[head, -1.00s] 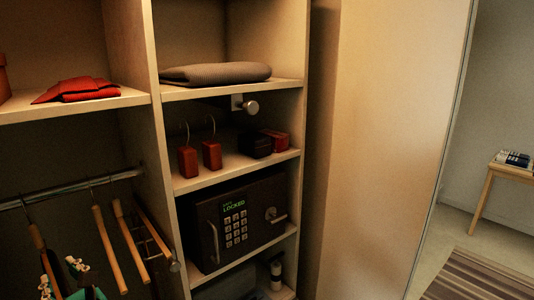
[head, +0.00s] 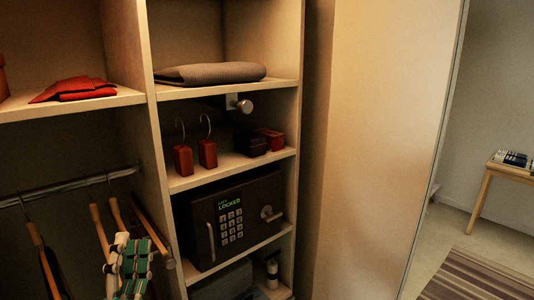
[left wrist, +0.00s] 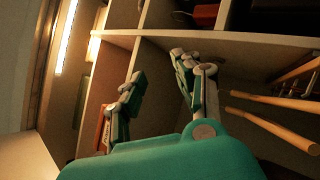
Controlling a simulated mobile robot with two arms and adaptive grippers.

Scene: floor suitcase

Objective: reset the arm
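My left gripper (head: 130,258) shows at the lower left of the head view, green and white, in front of the wooden hangers (head: 98,228). In the left wrist view its two fingers stand well apart and the gap between the fingertips (left wrist: 158,67) is empty, so it is open. The hangers also show at the right of the left wrist view (left wrist: 270,122), apart from the fingers. Whether the gripper touches a hanger in the head view is hard to tell. My right gripper is in neither view.
The hangers hang from a metal rail (head: 70,187) in the closet. Shelves beside it hold a black safe (head: 230,215) reading LOCKED, red padlock-like items (head: 182,160), a grey folded cloth (head: 210,73) and a red cloth (head: 75,89).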

